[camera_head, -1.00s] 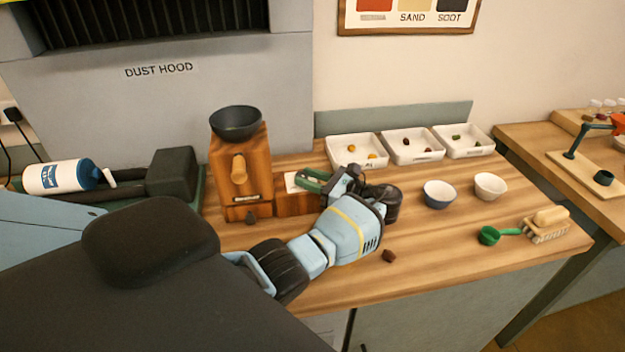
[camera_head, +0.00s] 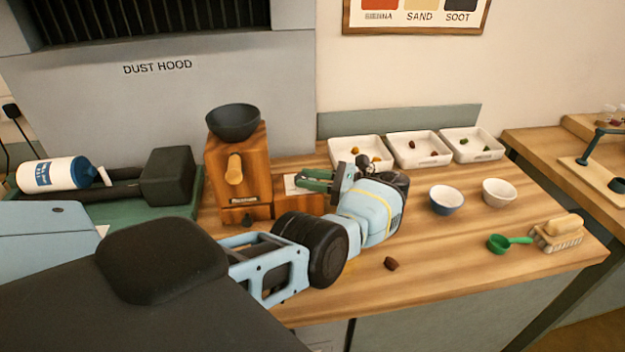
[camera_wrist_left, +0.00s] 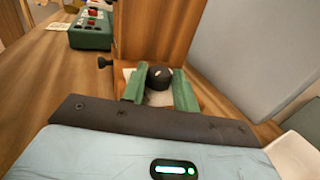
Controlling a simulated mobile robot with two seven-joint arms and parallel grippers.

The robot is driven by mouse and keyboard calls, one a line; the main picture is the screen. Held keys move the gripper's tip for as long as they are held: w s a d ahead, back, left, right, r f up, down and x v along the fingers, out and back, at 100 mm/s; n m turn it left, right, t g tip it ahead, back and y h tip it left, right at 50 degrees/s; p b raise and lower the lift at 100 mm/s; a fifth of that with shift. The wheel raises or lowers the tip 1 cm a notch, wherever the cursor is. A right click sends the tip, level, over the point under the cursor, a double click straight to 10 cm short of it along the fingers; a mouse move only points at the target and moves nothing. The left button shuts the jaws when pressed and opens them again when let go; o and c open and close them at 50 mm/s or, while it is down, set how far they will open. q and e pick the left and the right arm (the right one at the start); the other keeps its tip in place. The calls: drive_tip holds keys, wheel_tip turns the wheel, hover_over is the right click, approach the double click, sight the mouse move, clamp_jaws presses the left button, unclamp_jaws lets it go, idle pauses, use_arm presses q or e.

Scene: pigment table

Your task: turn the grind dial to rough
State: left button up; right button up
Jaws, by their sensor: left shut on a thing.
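The wooden grinder (camera_head: 238,168) stands on the table in front of the dust hood, with a dark bowl-shaped hopper (camera_head: 233,122) on top. My left gripper (camera_head: 316,178) is at the low wooden part on the grinder's right side. In the left wrist view its two green fingers (camera_wrist_left: 160,88) stand on either side of the dark round grind dial (camera_wrist_left: 160,76), shut on it. A pale plate lies around the dial; its marks and the setting cannot be read. My right gripper is not in view.
White trays (camera_head: 419,160) with pigment lumps stand at the back. Two small bowls (camera_head: 446,200), a green scoop (camera_head: 499,243) and a brush (camera_head: 558,238) are on the right. A brown lump (camera_head: 391,263) lies near the front edge. A bottle (camera_head: 52,174) lies at the left.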

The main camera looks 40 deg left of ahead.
use_arm(q)
drive_tip(key=shift+a+r, duration=0.1)
idle(0.4)
drive_tip(key=o, duration=1)
drive_tip(key=shift+c, duration=0.2)
drive_tip(key=shift+w+d+f+b, duration=0.25)
drive_tip(key=shift+d+f+b, duration=0.1)
drive_tip(key=shift+d, duration=0.1)
drive_tip(key=b+v, duration=0.4)
drive_tip(key=v, duration=0.1)
drive_tip(key=shift+f, duration=0.2)
drive_tip(key=shift+w+d+r+b, duration=0.2)
drive_tip(key=shift+w+d+b, duration=0.15)
drive_tip(key=shift+d+b, duration=0.25)
drive_tip(key=shift+w+d+r+b, duration=0.1)
drive_tip(key=shift+r+b, duration=0.1)
drive_tip(key=shift+b, duration=0.1)
drive_tip(key=shift+r, duration=0.1)
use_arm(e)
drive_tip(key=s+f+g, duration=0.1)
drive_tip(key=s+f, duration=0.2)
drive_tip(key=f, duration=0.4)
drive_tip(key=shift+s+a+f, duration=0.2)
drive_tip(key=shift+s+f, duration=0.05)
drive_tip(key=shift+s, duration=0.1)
